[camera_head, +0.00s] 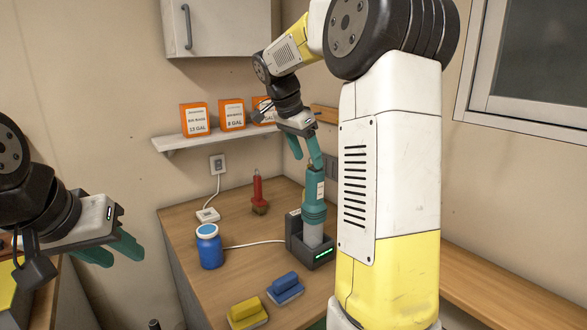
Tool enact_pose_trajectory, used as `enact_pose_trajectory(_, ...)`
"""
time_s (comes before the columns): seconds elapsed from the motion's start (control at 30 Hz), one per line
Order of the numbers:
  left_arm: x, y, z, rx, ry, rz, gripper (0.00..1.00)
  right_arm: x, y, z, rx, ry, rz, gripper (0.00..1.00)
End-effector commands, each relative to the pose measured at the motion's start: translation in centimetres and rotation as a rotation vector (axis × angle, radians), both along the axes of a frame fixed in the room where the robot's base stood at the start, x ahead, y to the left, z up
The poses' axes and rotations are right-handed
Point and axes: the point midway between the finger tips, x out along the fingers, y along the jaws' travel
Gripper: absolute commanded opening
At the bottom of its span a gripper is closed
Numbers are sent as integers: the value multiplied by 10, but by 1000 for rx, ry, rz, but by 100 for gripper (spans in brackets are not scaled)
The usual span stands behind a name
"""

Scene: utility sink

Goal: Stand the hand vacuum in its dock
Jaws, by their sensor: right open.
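The hand vacuum (314,205), teal with a pale lower end, stands nearly upright in the dark dock (323,256) on the wooden counter. Its lower end is inside the dock, and a green light strip glows on the dock's front. My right gripper (306,160) is open just above the vacuum, fingers pointing down. One finger overlaps the vacuum's top in the picture; I cannot tell whether they touch. My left gripper (122,261) is open and empty at the left, away from the vacuum, with its teal fingers apart.
A blue jar (209,248) stands left of the dock, near a white cable. A red-handled brush (259,192) stands behind. Yellow (247,312) and blue (285,287) scrubbers lie in front. Orange boxes (194,119) sit on a wall shelf (175,142). My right arm hides the counter's right part.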

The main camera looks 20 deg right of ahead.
Motion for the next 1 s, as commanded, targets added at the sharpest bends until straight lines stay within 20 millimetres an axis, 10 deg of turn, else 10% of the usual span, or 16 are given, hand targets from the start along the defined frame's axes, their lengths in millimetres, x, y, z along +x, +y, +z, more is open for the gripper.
enact_pose_trajectory(0.23,0,0,0,0,0,0,36,-37,13,12,63,5,183,64)
enact_pose_trajectory(0.7,0,0,0,0,0,0,36,-218,95,-21,110,-183,1147,64)
enact_pose_trajectory(1.0,0,0,0,0,0,0,36,-247,110,-39,47,-243,1319,64)
